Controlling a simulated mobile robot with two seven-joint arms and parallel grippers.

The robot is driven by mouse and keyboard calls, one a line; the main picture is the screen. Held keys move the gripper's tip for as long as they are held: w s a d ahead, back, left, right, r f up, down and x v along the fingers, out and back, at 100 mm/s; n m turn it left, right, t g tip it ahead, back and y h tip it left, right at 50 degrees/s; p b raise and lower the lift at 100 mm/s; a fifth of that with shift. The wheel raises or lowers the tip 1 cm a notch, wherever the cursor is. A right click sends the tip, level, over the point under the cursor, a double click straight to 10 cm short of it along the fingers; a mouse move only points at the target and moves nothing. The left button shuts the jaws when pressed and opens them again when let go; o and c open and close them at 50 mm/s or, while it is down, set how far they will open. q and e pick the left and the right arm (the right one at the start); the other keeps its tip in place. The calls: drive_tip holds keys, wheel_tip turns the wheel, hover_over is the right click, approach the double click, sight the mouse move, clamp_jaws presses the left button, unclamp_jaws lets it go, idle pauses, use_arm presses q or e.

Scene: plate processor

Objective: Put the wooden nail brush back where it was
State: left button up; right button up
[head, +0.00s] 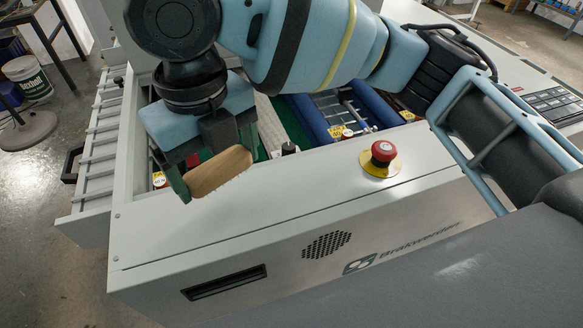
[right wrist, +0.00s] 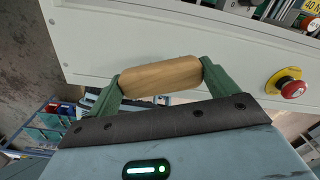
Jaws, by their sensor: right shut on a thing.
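The wooden nail brush (head: 219,172) is light brown with rounded ends. My right gripper (head: 212,178) is shut on it and holds it over the left part of the machine's pale top. In the right wrist view the brush (right wrist: 160,77) lies crosswise between the two green fingers of the right gripper (right wrist: 160,80). Its bristles are hard to make out. I cannot tell the height of the brush above the top. My left gripper is not in either view.
The plate processor's pale top (head: 250,215) has free room in front of the brush. A red emergency button (head: 383,152) on a yellow base stands to the right. Behind lie blue rollers (head: 310,118) in an open bay. A slatted rack (head: 100,150) is at the left.

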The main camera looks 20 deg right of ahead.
drive_tip(key=p, duration=0.1)
hover_over(290, 185)
drive_tip(key=shift+s+f, duration=0.1)
drive_tip(key=shift+f, duration=0.65)
wheel_tip(290, 185, down, 3)
drive_tip(key=shift+r, duration=0.15)
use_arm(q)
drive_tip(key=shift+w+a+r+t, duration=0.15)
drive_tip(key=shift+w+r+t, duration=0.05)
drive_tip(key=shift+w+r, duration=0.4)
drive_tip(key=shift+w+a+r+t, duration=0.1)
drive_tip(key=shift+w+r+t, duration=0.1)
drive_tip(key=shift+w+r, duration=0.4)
use_arm(e)
drive_tip(key=shift+f, duration=0.2)
drive_tip(key=o, duration=0.7)
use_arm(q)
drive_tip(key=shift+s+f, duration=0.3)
use_arm(e)
wheel_tip(290, 185, up, 12)
drive_tip(key=shift+r, duration=0.15)
